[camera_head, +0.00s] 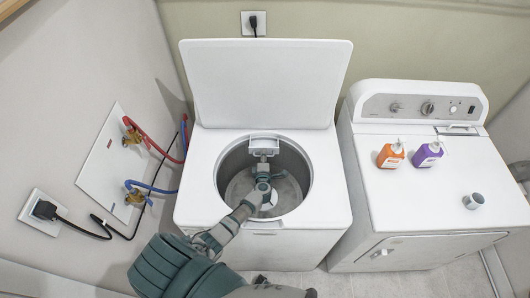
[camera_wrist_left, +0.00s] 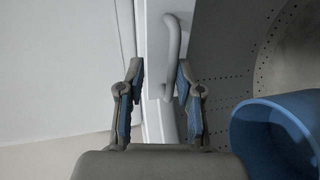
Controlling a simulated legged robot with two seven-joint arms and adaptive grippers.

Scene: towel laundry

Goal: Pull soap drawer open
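The soap drawer (camera_head: 264,144) is a small white unit at the back rim of the open washer's drum, under the raised lid. Its white bar handle (camera_wrist_left: 173,50) shows at the top centre of the left wrist view. My left gripper (camera_head: 263,158) reaches over the drum to just in front of the drawer. In the left wrist view its two blue-padded fingers (camera_wrist_left: 160,88) are apart, with the handle's lower end near the right fingertip. I see nothing held between the fingers. My right gripper is not in view.
The washer lid (camera_head: 267,82) stands open behind the drum (camera_head: 290,165). A blue rounded object (camera_wrist_left: 265,135) sits close to the right finger. The dryer (camera_head: 435,205) at right carries an orange bottle (camera_head: 391,155), a purple bottle (camera_head: 427,154) and a grey cup (camera_head: 473,201).

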